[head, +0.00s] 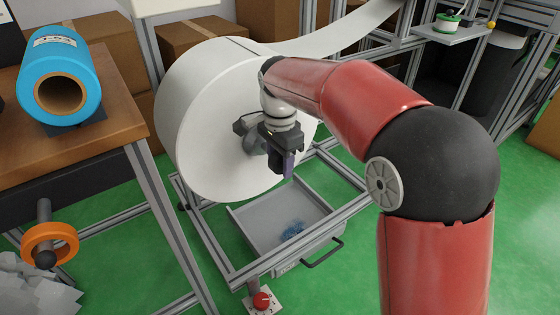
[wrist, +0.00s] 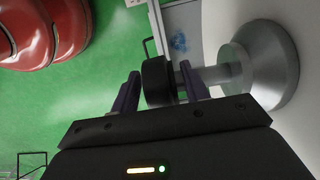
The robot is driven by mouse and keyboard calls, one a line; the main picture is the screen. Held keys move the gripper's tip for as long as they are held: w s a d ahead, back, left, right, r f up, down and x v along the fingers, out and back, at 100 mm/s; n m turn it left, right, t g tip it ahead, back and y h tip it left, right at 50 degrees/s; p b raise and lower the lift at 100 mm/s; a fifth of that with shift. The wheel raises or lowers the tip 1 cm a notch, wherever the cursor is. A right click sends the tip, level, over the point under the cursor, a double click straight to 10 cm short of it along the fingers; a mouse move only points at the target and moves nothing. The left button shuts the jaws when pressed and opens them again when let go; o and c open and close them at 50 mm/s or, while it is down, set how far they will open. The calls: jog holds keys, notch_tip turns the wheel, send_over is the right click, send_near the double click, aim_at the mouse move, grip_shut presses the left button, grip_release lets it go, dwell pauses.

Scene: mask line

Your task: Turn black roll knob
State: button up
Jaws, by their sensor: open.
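The big white roll (head: 215,120) stands on a metal frame in the head view. A grey metal hub (wrist: 262,65) juts from its face in the wrist view, with a thin shaft leading to the black roll knob (wrist: 158,82). My gripper (wrist: 160,72) is open, with one dark purple finger on each side of the knob. I cannot tell whether either finger touches it. In the head view my gripper (head: 289,163) is in front of the roll's face near the hub (head: 254,143), and the knob is not clearly visible there.
An open grey drawer (head: 255,212) holding blue scraps (head: 293,230) lies below the roll. A red button (head: 262,300) stands at the frame's front. A wooden table (head: 120,95) with a blue roll (head: 60,60) is at left, above an orange ring (head: 35,235).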

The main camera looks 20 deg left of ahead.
jog(key=shift+c, duration=0.2)
jog(key=c, duration=0.8)
jog(key=shift+c, duration=0.2)
